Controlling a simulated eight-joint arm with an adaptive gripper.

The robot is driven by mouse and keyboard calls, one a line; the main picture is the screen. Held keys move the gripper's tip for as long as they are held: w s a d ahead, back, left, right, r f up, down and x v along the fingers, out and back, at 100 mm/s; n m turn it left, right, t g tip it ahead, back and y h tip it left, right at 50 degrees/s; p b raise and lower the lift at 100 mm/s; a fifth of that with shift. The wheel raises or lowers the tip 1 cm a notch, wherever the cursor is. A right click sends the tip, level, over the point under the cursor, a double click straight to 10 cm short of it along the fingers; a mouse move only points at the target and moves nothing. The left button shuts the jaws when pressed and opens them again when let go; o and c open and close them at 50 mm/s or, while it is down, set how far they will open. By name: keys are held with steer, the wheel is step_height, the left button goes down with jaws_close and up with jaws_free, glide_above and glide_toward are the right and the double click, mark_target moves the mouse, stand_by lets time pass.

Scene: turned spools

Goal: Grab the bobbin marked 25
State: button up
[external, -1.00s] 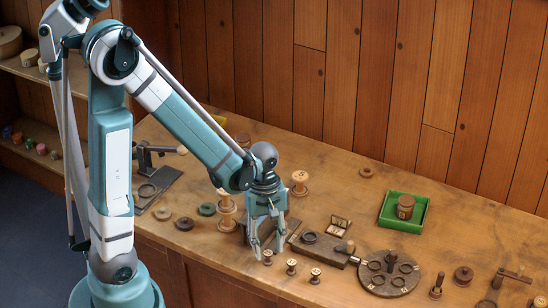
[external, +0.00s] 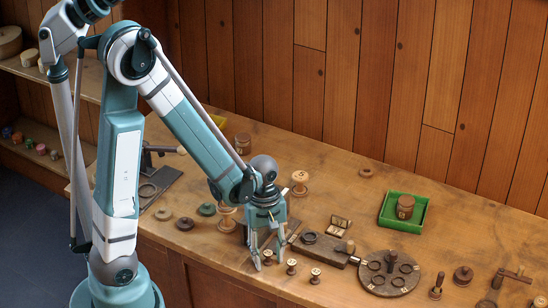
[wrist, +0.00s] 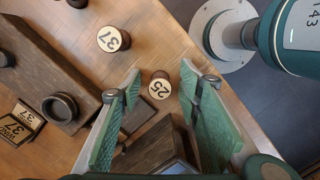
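The bobbin marked 25 (wrist: 159,88) is a small wooden spool with a pale top, upright on the bench. In the external view it is the leftmost of the small front spools (external: 268,257), partly hidden by my fingers. My gripper (wrist: 163,80) is open, with one green-padded finger on each side of the bobbin and a visible gap to each. In the external view my gripper (external: 268,264) points down over this spool, fingertips near bench level. I cannot tell whether the fingertips touch the bench.
A bobbin marked 37 (wrist: 114,39) stands close beside it, with another small spool (external: 315,276) farther right. A dark wooden block (wrist: 155,143) lies near my gripper. A slotted block with a ring (external: 323,248) and a round dial plate (external: 388,273) stand to the right.

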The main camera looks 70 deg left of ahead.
mark_target(268, 253)
steer(key=c, duration=0.7)
steer(key=shift+c, duration=0.2)
steer(key=shift+r, duration=0.2)
steer(key=shift+r+p, duration=0.95)
steer(key=shift+r, duration=3.9)
